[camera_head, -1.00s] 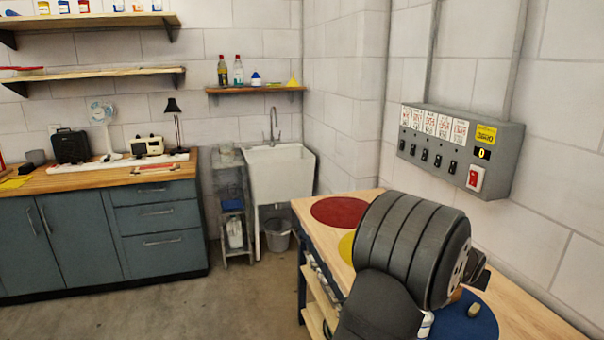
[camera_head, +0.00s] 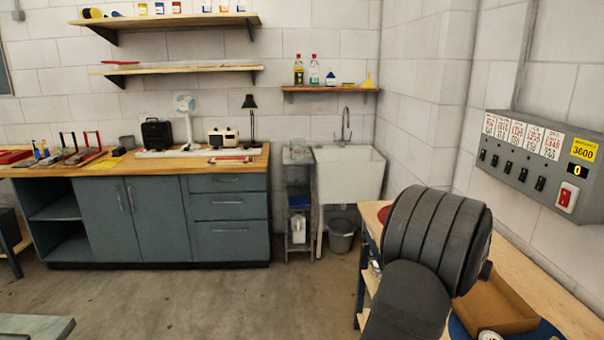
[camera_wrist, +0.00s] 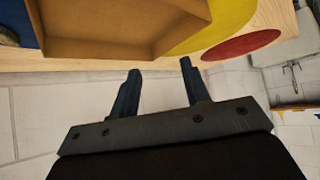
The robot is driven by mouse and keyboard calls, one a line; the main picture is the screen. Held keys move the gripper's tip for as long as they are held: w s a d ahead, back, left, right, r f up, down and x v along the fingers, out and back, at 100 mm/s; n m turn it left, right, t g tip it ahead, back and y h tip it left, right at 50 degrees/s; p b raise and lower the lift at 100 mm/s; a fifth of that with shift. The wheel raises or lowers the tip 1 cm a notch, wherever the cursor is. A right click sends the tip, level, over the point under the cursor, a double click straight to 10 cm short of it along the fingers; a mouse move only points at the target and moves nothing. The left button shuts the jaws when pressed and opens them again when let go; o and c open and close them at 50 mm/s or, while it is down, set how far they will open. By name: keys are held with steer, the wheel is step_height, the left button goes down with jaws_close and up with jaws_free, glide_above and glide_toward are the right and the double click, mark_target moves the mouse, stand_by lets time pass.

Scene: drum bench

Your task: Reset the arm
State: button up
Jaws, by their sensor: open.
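My gripper (camera_wrist: 160,68) is open, with its two dark fingers apart and nothing between them. In the wrist view the fingertips lie just below the edge of a brown open box (camera_wrist: 125,50), against the pale wall. In the head view my dark arm hides the gripper. The same box (camera_head: 492,308) shows there on the bench, to the right of my arm. A yellow disc (camera_wrist: 222,22) and a red disc (camera_wrist: 240,45) are on the bench top beside the box in the wrist view.
The wooden bench (camera_head: 545,305) runs along the right wall, below a grey switch panel (camera_head: 515,178). A white sink (camera_head: 348,180) stands in the corner above a bucket (camera_head: 341,237). A blue-grey cabinet (camera_head: 155,222) stands at the left. The floor (camera_head: 215,300) between is clear.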

steer(key=w+a+n+y, duration=0.1)
steer(key=w+a, duration=0.5)
steer(key=a, duration=0.2)
steer(key=w+a+n+t+y, duration=0.1)
steer(key=w+a+n, duration=0.1)
steer(key=w+a, duration=0.4)
steer(key=shift+a+r, duration=0.25)
steer(key=shift+a, duration=0.9)
